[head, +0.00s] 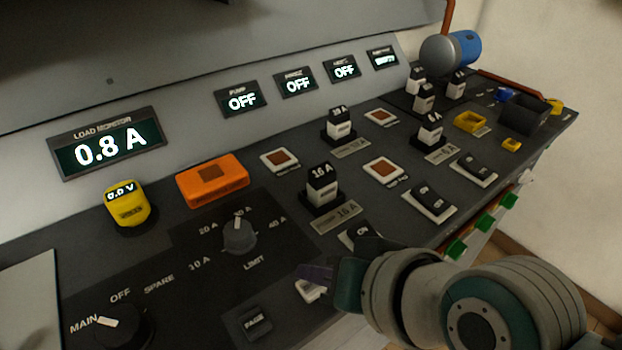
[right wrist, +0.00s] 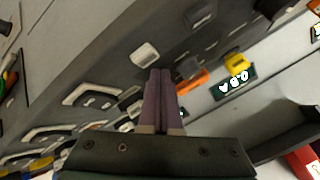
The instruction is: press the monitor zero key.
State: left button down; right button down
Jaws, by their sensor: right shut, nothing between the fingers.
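The load monitor display (head: 108,143) reads 0.8 A on the back panel at the left. In the right wrist view, the white key (right wrist: 145,54) lies just beyond the fingertips (right wrist: 160,72), and contact cannot be told. A black key marked PAGE (head: 256,322) sits to its left. No zero marking is readable on the white key. My left gripper is not in view.
A current-limit knob (head: 239,236), a MAIN/OFF/SPARE selector (head: 122,325), an orange box (head: 212,180) and a yellow meter (head: 128,206) stand on the desk. Rocker switches (head: 431,201) and breaker-like blocks (head: 322,183) fill the right side. Green pieces (head: 484,223) line the front edge.

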aim_at(316, 293)
jog(key=shift+f, duration=0.15)
jog(key=shift+f, duration=0.3)
jog(key=shift+f+b, duration=0.45)
dwell(0.7)
jog(key=shift+r, duration=0.1)
jog(key=shift+r+p, duration=0.8)
jog(key=shift+p, duration=0.25)
notch_tip(316, 293, up, 5)
jog(key=p, duration=0.5)
